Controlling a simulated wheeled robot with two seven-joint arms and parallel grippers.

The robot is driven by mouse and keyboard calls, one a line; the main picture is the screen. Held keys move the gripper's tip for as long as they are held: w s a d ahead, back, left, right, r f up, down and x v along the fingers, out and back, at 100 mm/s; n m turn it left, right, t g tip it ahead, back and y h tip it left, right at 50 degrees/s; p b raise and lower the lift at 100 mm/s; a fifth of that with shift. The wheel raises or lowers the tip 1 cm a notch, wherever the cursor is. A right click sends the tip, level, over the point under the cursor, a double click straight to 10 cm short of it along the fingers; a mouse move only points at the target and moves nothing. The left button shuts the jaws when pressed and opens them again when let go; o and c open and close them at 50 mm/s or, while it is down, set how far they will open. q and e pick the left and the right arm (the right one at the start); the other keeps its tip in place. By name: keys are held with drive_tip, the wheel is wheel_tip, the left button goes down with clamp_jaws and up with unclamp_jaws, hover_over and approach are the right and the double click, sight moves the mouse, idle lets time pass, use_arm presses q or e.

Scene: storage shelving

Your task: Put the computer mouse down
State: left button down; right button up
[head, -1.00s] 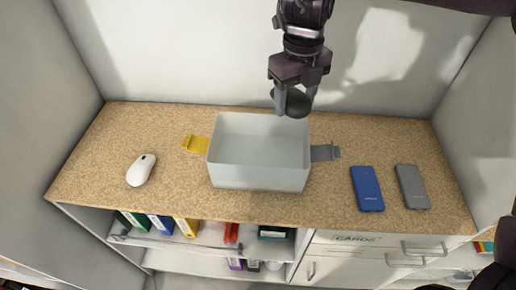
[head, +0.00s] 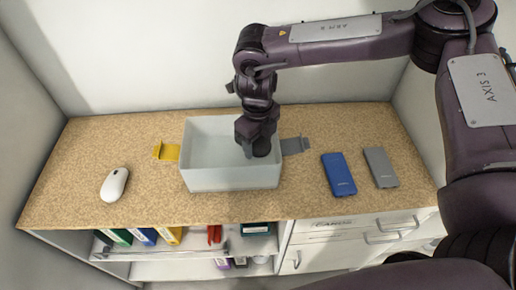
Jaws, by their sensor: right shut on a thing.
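My right gripper (head: 254,148) reaches down into the right part of the open light grey box (head: 230,178). It is shut on a black computer mouse (head: 262,148), which shows as a small dark rounded shape at the fingers, inside the box's outline. The box wall does not let me tell whether the mouse touches the floor of the box. A white computer mouse (head: 114,185) lies on the worktop at the left. My left gripper is not in view.
A blue power bank (head: 338,174) and a grey one (head: 380,167) lie to the right. Bare worktop (head: 70,150) lies at the left.

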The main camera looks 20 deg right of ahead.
sight(258, 160)
wheel_tip(258, 160, down, 4)
drive_tip(key=shift+r+p, duration=0.2)
drive_tip(key=shift+p, duration=0.3)
drive_tip(key=shift+f, duration=0.4)
drive_tip(key=o, duration=0.7)
drive_tip(key=shift+f, duration=0.1)
drive_tip(key=shift+o, duration=0.2)
wheel_tip(258, 160, up, 11)
drive_tip(key=b, duration=0.3)
drive_tip(key=shift+b, duration=0.35)
drive_tip(key=shift+r, duration=0.7)
